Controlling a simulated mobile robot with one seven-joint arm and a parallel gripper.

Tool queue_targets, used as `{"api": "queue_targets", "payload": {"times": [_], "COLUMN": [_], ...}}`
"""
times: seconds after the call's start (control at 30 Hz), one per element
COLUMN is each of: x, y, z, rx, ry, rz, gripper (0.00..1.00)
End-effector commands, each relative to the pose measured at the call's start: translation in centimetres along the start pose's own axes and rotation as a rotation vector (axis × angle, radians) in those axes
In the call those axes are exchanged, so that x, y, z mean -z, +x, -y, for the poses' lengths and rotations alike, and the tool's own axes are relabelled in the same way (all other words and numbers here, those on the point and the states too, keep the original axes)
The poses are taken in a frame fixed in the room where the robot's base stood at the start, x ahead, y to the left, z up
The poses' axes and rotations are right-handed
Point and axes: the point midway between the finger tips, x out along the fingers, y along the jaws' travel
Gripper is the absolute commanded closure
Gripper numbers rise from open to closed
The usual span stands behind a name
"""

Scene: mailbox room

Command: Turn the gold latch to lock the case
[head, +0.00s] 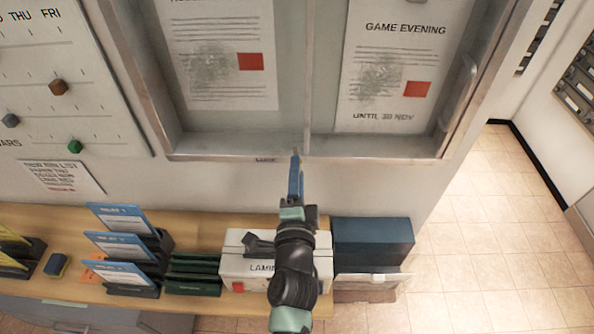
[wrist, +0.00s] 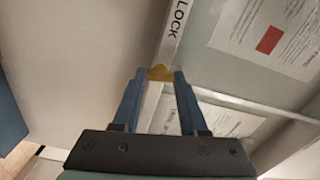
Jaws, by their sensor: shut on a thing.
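The gold latch (wrist: 160,73) sits on the metal frame of the case, beside the printed word LOCK (wrist: 179,18) in the wrist view. My gripper (wrist: 158,76) has its two blue fingers on either side of the latch and is shut on it. In the head view my gripper (head: 296,158) reaches up to the bottom edge of the glass-fronted case (head: 220,148), near the middle divider. The latch is mostly hidden there by the fingers. The case doors look closed, with notices behind the glass.
Below the case, a wooden counter (head: 52,217) holds blue-topped leaflet stands (head: 120,216), a white laminator box (head: 318,264) and a dark blue box (head: 372,240). My arm passes above the laminator box. A handle (head: 458,92) is on the case's right side. Tiled floor is clear at right.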

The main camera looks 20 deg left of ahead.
Motion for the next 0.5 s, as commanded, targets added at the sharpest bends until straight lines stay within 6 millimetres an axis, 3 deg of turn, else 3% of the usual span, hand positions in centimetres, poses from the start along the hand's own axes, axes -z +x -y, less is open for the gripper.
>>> {"api": "queue_targets", "payload": {"times": [0.5], "x": [-0.07], "y": [-0.02], "z": [-0.1], "rx": [-0.002], "ry": [0.201], "rz": [0.001], "gripper": [1.0]}}
